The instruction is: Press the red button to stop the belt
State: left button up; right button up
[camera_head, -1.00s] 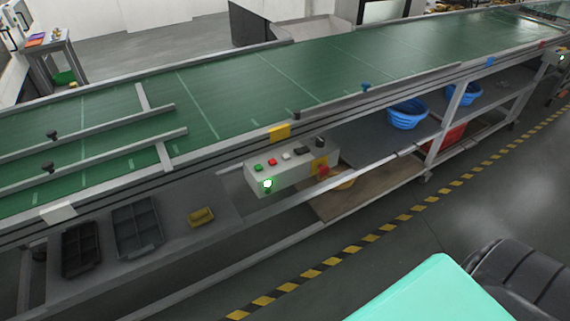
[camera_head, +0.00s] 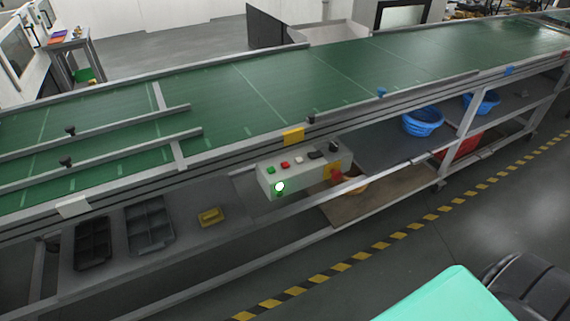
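A pale control box (camera_head: 299,171) is fixed to the near side of the green conveyor belt (camera_head: 300,85), below its edge. On its top is a small red button (camera_head: 285,165), between a green button (camera_head: 271,170) and a white button (camera_head: 299,160). A larger red knob (camera_head: 336,175) on a yellow plate is on the box's right part. A lit round lamp (camera_head: 280,187) shows on its front. Neither of my grippers is in view.
Black trays (camera_head: 149,223) and a yellow item (camera_head: 210,216) lie on the shelf under the belt. Blue baskets (camera_head: 422,121) stand on the right shelf. A yellow-black floor stripe (camera_head: 345,265) runs along the conveyor, with open floor beside it.

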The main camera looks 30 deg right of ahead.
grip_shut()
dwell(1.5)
